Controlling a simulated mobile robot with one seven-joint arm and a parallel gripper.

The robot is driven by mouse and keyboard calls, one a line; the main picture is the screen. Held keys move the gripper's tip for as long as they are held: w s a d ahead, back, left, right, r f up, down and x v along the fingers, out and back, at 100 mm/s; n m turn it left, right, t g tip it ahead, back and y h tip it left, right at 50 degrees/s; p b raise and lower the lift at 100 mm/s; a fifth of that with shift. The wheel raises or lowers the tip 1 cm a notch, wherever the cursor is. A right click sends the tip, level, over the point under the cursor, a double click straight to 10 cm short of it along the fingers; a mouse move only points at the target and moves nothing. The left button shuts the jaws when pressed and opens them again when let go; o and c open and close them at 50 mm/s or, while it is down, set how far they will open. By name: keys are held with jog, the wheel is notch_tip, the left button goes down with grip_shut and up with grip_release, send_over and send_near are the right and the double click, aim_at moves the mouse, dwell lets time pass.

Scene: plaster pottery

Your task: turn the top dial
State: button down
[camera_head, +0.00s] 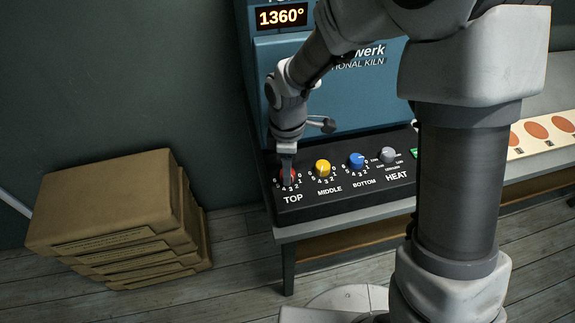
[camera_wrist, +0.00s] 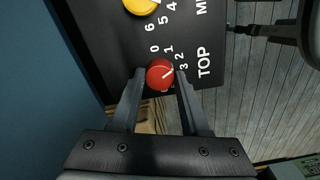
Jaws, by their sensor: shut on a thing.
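The top dial is a red knob with a white pointer line, clear in the wrist view (camera_wrist: 160,74) between my two fingertips. The pointer is angled toward the side of the printed 1, 2 and 3; I cannot tell the exact number. In the head view the red dial (camera_head: 288,177) shows only in part behind my gripper (camera_head: 287,172), at the left end of the black control panel (camera_head: 340,203) above the word TOP. My gripper also fills the wrist view's lower half (camera_wrist: 160,85), its fingers shut on either side of the red dial.
A yellow MIDDLE dial (camera_head: 322,168), a blue BOTTOM dial (camera_head: 356,160) and a grey HEAT knob (camera_head: 388,155) sit to the right on the panel. The kiln display (camera_head: 282,17) reads 1360°. Stacked brown boxes (camera_head: 110,205) stand on the floor at left.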

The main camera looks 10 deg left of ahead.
dwell(0.4)
jog(key=shift+c, duration=2)
grip_release()
notch_tip(320, 180, up, 17)
jog(key=p, duration=0.2)
jog(key=shift+r, duration=0.2)
jog(key=s+d+r+m+t, duration=0.2)
jog(key=s+d+r+m, duration=0.2)
jog(key=s+d+m, duration=0.3)
jog(key=s+d+r+m+t, duration=0.3)
jog(key=s+d+m, duration=0.4)
jog(key=d+m, duration=0.4)
jog(key=shift+d+r+m+t, duration=0.3)
jog(key=shift+d+r, duration=0.05)
jog(key=shift+d, duration=0.15)
